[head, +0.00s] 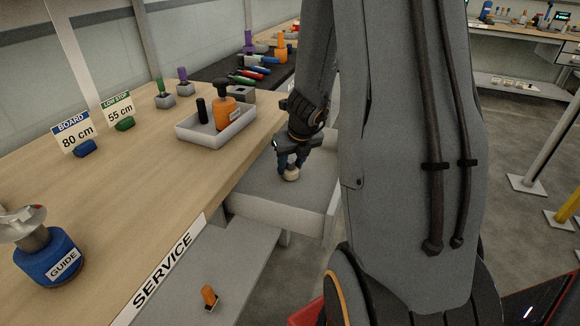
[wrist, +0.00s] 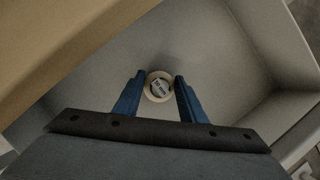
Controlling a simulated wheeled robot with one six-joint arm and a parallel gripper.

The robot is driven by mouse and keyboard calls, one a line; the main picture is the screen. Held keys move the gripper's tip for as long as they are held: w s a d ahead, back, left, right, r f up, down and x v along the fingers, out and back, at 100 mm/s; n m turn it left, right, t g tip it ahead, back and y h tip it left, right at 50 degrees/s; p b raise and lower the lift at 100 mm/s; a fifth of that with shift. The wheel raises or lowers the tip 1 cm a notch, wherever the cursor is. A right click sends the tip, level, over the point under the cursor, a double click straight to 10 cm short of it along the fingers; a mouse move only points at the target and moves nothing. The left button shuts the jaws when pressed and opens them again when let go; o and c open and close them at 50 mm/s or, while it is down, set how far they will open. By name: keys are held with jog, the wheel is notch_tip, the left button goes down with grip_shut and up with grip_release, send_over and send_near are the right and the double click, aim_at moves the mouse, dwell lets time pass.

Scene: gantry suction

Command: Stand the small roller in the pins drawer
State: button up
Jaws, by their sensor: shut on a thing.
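The small roller (wrist: 159,88) shows end-on in the wrist view as a pale ring with a darker, marked centre. My gripper (wrist: 159,84) is shut on it, with a blue finger on each side. In the head view my gripper (head: 291,166) points down into an open grey drawer, and the roller (head: 291,174) shows as a pale round thing under the fingertips. The roller looks upright; I cannot tell whether it touches the floor. The drawer (head: 265,202) is pulled out from under the bench; its floor (wrist: 200,45) looks bare around the roller. My arm hides the drawer's right part.
The wooden bench (head: 130,190) borders the drawer on the left. A grey tray (head: 212,138) on it holds an orange bottle (head: 225,112) and a black cylinder (head: 202,110). A blue guide pot (head: 48,260) stands at the front left. A small orange thing (head: 209,296) lies on a lower shelf.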

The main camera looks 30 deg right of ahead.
jog(key=o, duration=1.1)
jog(key=shift+f, duration=0.1)
jog(key=shift+o, duration=0.2)
jog(key=d+p+v, duration=0.1)
jog(key=p+v, duration=0.7)
jog(key=v, duration=0.4)
jog(key=s+a+r+m+g, duration=0.2)
jog(key=s+a+m, duration=0.6)
jog(key=m, duration=0.9)
jog(key=s+a+r+m+g, duration=0.2)
jog(key=s+a+m, duration=0.6)
jog(key=m, duration=0.9)
jog(key=shift+a+m+y, duration=0.3)
jog(key=shift+a, duration=1.4)
